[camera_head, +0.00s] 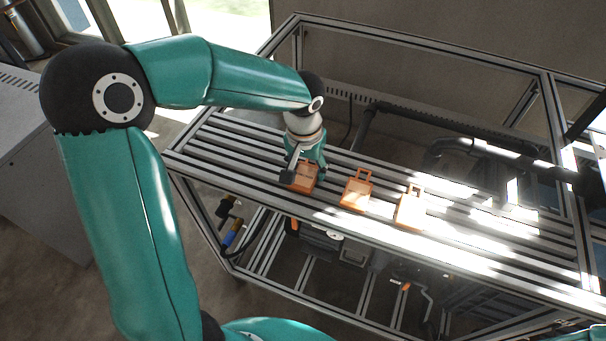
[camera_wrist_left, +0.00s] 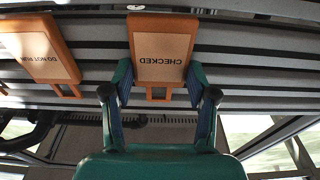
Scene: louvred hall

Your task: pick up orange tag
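Three orange tags with pale label faces lie in a row on the slatted metal bench (camera_head: 258,166). The left tag (camera_head: 304,180) is partly hidden by my left gripper (camera_head: 302,178). The middle tag (camera_head: 356,194) and the right tag (camera_head: 410,208) lie clear of it. In the left wrist view the nearest tag (camera_wrist_left: 162,48) reads "CHECKED" upside down, and its handle loop points toward my palm. My left gripper (camera_wrist_left: 160,82) is open, with one finger at each side of this tag; I cannot tell whether they touch it. Another tag (camera_wrist_left: 40,55) reads "DO NOT RUN". My right gripper is out of view.
A metal frame (camera_head: 420,42) rises around the bench, with dark pipes (camera_head: 365,128) behind the slats. Bright sunlight patches cross the right part. Bare slats lie left of the tags. A grey cabinet (camera_head: 30,150) stands at the far left.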

